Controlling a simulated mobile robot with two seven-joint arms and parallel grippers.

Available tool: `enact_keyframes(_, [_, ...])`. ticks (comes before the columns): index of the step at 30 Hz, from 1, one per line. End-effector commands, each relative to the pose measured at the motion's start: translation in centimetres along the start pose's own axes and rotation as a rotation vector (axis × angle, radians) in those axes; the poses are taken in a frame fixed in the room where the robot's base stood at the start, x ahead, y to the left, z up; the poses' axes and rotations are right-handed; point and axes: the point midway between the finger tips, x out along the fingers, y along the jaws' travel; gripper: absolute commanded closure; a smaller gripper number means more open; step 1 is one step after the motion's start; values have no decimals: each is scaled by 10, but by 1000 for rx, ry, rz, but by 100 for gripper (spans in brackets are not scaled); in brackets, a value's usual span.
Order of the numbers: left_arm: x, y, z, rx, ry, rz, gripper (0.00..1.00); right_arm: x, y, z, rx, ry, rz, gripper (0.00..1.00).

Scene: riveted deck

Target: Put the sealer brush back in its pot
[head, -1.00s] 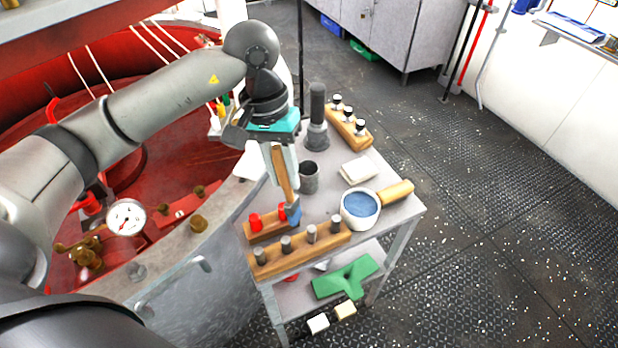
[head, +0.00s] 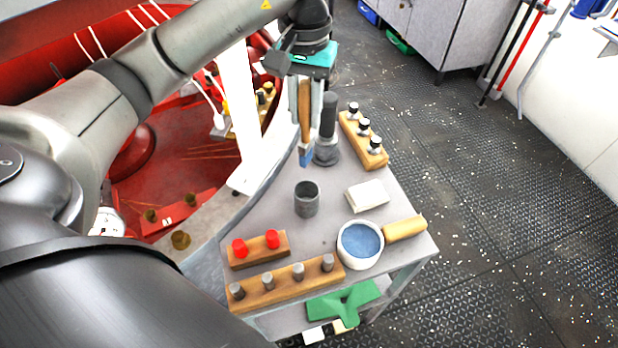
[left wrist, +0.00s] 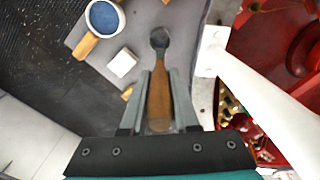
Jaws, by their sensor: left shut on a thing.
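My left gripper (head: 305,112) is shut on the sealer brush (head: 305,100), which has a wooden handle and a blue tip pointing down. The brush hangs nearly upright above the table, and its blue tip shows just above and behind the dark grey open pot (head: 306,205) in the head view. The brush is apart from the pot. In the left wrist view the brush handle (left wrist: 158,105) lies between the fingers, and the round dark pot (left wrist: 160,40) shows beyond its end. The brush tip cannot be made out clearly there. My right gripper is not in view.
A dark upright cylinder on a round base (head: 328,135) stands close behind the brush. The table also holds a pegged rack (head: 362,140), a pale block (head: 367,196), a white pan of blue (head: 344,252), a red-knobbed block (head: 262,255) and a grey-pegged rack (head: 285,290).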

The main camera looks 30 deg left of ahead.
Motion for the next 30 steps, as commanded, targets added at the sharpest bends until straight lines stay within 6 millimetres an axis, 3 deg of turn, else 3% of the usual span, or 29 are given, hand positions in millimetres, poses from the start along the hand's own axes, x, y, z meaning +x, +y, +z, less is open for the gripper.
enact_keyframes(1, [15, 1, 1, 0, -7, 1, 100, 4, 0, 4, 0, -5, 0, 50])
enact_keyframes(5, [45, 0, 2, -1, -9, 0, 100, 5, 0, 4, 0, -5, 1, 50])
enact_keyframes(12, [102, 0, 1, -1, -6, 1, 100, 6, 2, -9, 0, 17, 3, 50])
enact_keyframes(30, [166, 0, 0, 0, -1, 1, 100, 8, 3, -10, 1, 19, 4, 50])
